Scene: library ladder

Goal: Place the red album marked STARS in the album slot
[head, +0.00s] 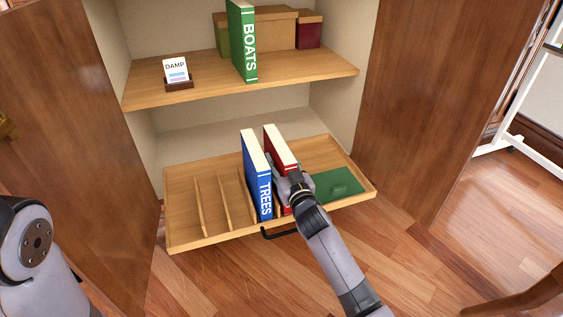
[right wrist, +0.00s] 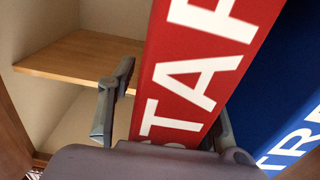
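The red album (head: 280,150) stands upright in the pull-out tray, just right of the blue TREES album (head: 257,175). Its lower front is hidden by my right gripper (head: 291,188) in the head view. In the right wrist view the red album (right wrist: 190,75) shows large white letters, partly cut off, between the fingers of my right gripper (right wrist: 165,110). A gap shows between the left finger and the album; the other finger is partly hidden beside it. The tray (head: 180,215) has thin wooden dividers (head: 225,203) on its left side. My left gripper is out of view.
A green BOATS album (head: 242,45), a DAMP card (head: 176,71) and boxes (head: 265,28) stand on the upper shelf (head: 140,88). A green pad (head: 335,184) lies in the tray's right part. Open wooden doors (head: 420,90) flank the cabinet. A dark handle (head: 278,235) is on the tray front.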

